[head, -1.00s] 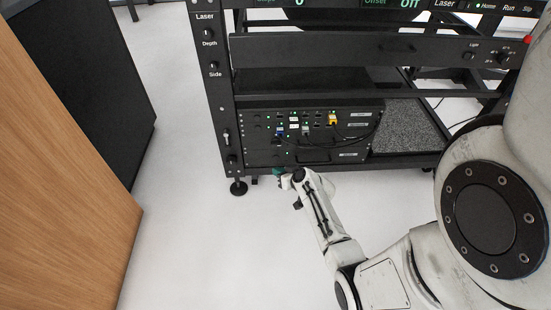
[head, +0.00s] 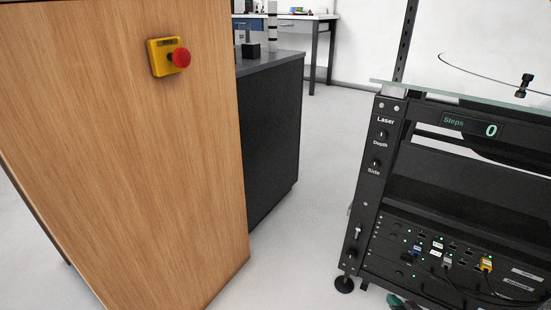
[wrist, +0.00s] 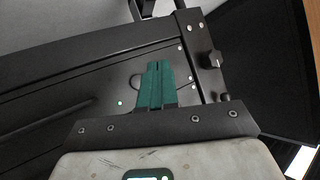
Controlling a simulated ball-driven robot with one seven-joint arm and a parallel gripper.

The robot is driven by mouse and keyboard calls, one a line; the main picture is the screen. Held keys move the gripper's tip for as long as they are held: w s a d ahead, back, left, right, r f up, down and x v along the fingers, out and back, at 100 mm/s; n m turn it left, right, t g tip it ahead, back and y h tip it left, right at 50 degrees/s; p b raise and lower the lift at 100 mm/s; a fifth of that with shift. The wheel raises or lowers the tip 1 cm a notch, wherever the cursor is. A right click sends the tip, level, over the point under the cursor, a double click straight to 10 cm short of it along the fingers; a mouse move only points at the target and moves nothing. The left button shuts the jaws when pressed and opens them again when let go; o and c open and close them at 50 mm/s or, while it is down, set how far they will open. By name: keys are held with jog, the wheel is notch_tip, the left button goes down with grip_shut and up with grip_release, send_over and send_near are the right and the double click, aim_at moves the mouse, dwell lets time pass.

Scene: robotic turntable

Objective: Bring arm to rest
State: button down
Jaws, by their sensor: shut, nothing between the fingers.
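My gripper shows in the wrist view (wrist: 158,68) with its teal fingers together and nothing between them. In the head view only its teal tips show at the bottom edge (head: 398,302), just in front of the lower part of the black turntable rack (head: 366,205). The rest of my arm is out of the head view. In the wrist view the fingers point toward the rack's dark panel (wrist: 60,85), with a black knob (wrist: 212,59) to their right. I cannot tell the gap between fingertips and panel.
A wooden cabinet (head: 120,170) with a red emergency button (head: 179,58) stands at left, a dark cabinet (head: 272,140) behind it. A white-topped table (head: 300,17) is at the back. Pale floor (head: 325,170) lies clear between dark cabinet and rack.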

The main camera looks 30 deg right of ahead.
jog(key=w+a+r+n+g+y, duration=0.1)
jog(key=a+n+y, duration=0.1)
jog(key=a, duration=0.4)
jog(key=w+a+r+n+g+y, duration=0.1)
jog(key=a+r+n+y, duration=0.15)
jog(key=a, duration=0.45)
jog(key=w+a+n+y, duration=0.1)
jog(key=w+a+y, duration=0.15)
jog(key=a, duration=0.35)
jog(key=s+a+r+n+g+h+p, duration=0.1)
jog(key=s+a+r+n+g+p, duration=0.15)
jog(key=s+a+r+g, duration=0.8)
jog(key=s+r+t+p, duration=0.1)
jog(key=s+r+p, duration=0.1)
jog(key=r+p, duration=1.6)
jog(key=s+r+t+p, duration=0.1)
jog(key=s+r+p, duration=0.1)
jog(key=r+p, duration=1.7)
jog(key=shift+r+t, duration=0.35)
jog(key=shift+r, duration=0.25)
